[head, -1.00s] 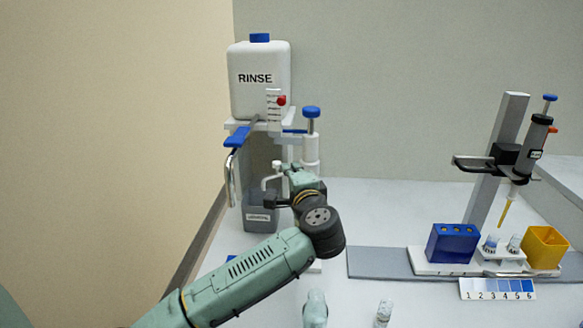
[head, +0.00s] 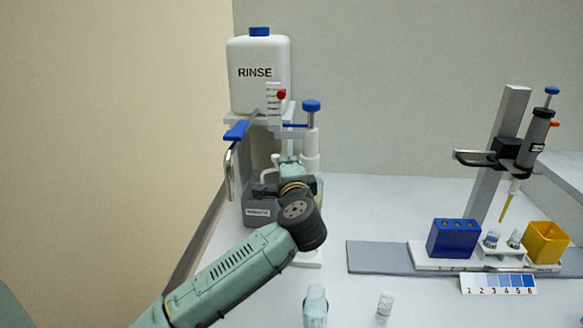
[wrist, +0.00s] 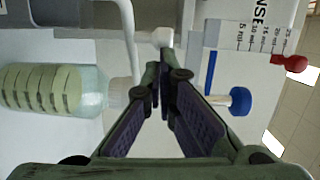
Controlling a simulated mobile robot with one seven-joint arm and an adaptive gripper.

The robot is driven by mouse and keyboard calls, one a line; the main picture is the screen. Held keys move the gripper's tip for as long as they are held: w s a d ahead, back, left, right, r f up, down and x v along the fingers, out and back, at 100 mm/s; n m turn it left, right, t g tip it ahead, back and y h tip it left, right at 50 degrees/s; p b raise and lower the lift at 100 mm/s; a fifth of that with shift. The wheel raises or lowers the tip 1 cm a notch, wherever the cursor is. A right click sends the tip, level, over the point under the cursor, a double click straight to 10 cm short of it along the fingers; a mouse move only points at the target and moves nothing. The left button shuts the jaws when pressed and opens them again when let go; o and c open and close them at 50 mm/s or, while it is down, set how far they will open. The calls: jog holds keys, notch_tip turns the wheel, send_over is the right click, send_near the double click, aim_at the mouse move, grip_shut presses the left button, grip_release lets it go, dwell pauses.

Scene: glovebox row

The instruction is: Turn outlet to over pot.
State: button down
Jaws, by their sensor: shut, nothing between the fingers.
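A white bent tube, which looks like the outlet (wrist: 130,40), runs down the upper middle of the wrist view, with a white end piece (wrist: 158,37) beside it. My gripper (wrist: 157,72) is shut and empty, its fingertips close to this tube; I cannot tell if they touch. In the head view my gripper (head: 265,190) is in front of the dispenser and hides part of it. A clear graduated vessel with pale green contents (wrist: 55,90), possibly the pot, is left in the wrist view. A grey labelled container (head: 258,213) stands below my gripper in the head view.
A white RINSE bottle (head: 258,85) stands above, with a blue-handled tap (head: 236,131) at its left. A blue-capped plunger (head: 311,107) rises beside it. A pipette stand (head: 505,140), a blue rack (head: 454,238) and a yellow box (head: 545,243) are at the right.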

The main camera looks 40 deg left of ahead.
aim_at(275, 160)
jog(key=a, duration=0.1)
jog(key=a+m+t+h+b, duration=0.1)
jog(key=a, duration=0.1)
jog(key=a+h+b, duration=0.1)
jog(key=shift+w+a+m+t, duration=0.15)
jog(key=shift+w+m+t, duration=0.15)
jog(key=shift+w+a, duration=0.4)
jog(key=shift+a, duration=0.05)
dwell(0.5)
